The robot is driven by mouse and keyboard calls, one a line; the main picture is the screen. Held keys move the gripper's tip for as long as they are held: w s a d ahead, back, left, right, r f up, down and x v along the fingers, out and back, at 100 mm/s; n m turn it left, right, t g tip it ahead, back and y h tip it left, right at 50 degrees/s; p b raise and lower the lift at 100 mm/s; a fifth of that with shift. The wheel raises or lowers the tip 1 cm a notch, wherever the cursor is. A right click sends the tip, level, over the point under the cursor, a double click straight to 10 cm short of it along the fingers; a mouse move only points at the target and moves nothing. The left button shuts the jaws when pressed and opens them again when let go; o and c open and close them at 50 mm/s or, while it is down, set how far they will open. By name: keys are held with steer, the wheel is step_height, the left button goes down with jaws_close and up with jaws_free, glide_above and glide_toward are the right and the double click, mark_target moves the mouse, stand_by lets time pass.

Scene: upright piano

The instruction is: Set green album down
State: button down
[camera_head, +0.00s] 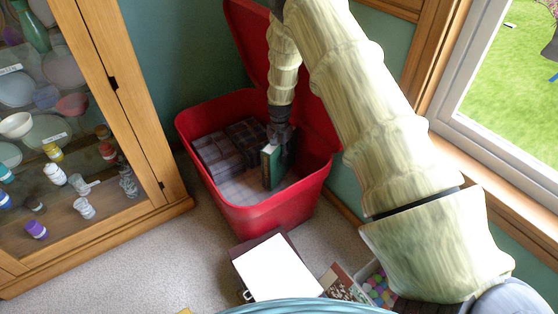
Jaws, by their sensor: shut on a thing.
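The green album (271,164) is a small dark green book with a pale edge, held upright inside the red bin (256,219). My gripper (279,140) points down into the bin and is shut on the album's upper part. The fingers partly cover the album. Its lower edge is close to the bin's floor; I cannot tell whether it touches. The bin's red lid (247,38) stands open at the back, partly behind my arm.
Dark plaid folded items (216,156) fill the bin's left and back. A glass-front cabinet (135,140) stands left, a window (500,110) right. A white-topped box (278,270) and a container of colored balls (378,288) sit in front. Carpet (150,260) is clear at front left.

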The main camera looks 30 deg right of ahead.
step_height(320, 180, down, 4)
steer(key=shift+r+b, duration=0.2)
steer(key=shift+b, duration=0.55)
steer(key=c, duration=0.9)
jaws_free()
steer(key=shift+r, duration=0.1)
steer(key=shift+r+p, duration=1.5)
steer(key=shift+r, duration=2.2)
